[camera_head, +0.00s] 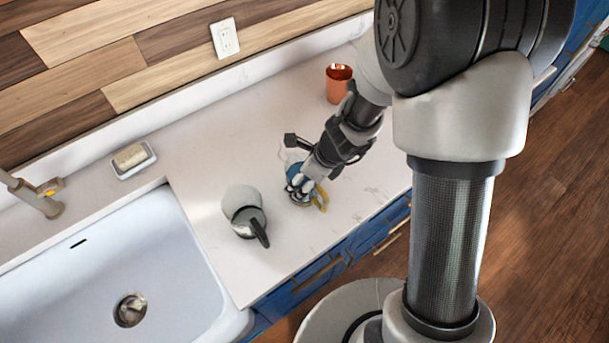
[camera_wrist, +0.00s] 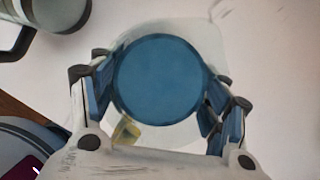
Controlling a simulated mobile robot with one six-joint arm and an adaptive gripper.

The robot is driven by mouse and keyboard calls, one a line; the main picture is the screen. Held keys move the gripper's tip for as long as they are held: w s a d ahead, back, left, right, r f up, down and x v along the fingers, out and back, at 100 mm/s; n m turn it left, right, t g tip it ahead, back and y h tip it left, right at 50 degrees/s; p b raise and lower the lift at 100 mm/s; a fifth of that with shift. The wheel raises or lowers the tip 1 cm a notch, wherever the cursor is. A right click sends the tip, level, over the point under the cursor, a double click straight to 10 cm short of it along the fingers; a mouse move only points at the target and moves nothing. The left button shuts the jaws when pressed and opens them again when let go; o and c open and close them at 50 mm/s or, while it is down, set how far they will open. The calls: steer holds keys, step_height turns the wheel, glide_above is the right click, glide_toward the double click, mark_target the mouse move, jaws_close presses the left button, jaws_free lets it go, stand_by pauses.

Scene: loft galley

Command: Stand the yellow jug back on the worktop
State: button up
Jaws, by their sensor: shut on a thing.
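The jug (camera_head: 322,201) is mostly hidden by my gripper in the head view. A curved yellow part, like a handle, shows at its lower right, with some blue beside it. In the wrist view a round blue face (camera_wrist: 160,80) lies between my fingers, and a bit of yellow (camera_wrist: 126,131) shows at its lower left. My gripper (camera_head: 298,183) is shut on the jug at the worktop (camera_head: 215,150). It also shows in the wrist view (camera_wrist: 160,98), one finger on each side of the blue face. I cannot tell whether the jug's base touches the worktop.
A grey-white kettle (camera_head: 241,204) with a black handle stands left of my gripper, between it and the sink (camera_head: 100,270). A copper cup (camera_head: 338,84) stands farther back. A soap dish (camera_head: 132,161) and tap (camera_head: 38,196) are at left. Worktop behind the kettle is clear.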

steer(key=o, duration=1.6)
steer(key=shift+c, duration=0.2)
steer(key=s+d+r+n+p, duration=0.2)
steer(key=r+n+p, duration=0.15)
steer(key=r, duration=0.55)
steer(key=s+d+r+n+p, duration=0.2)
steer(key=r+n+p, duration=0.15)
steer(key=r, duration=0.65)
steer(key=s+d+r+n+t+h, duration=0.1)
steer(key=s+d+r+n, duration=0.3)
steer(key=n, duration=0.5)
steer(key=s+d+r+n+t+h, duration=0.1)
steer(key=s+d+r+n, duration=0.3)
steer(key=s+r+n, duration=0.4)
steer(key=shift+s+d+r+n+h, duration=0.25)
steer(key=shift+s+r+n+h, duration=0.4)
steer(key=shift+s, duration=1.1)
steer(key=shift+f+m, duration=0.25)
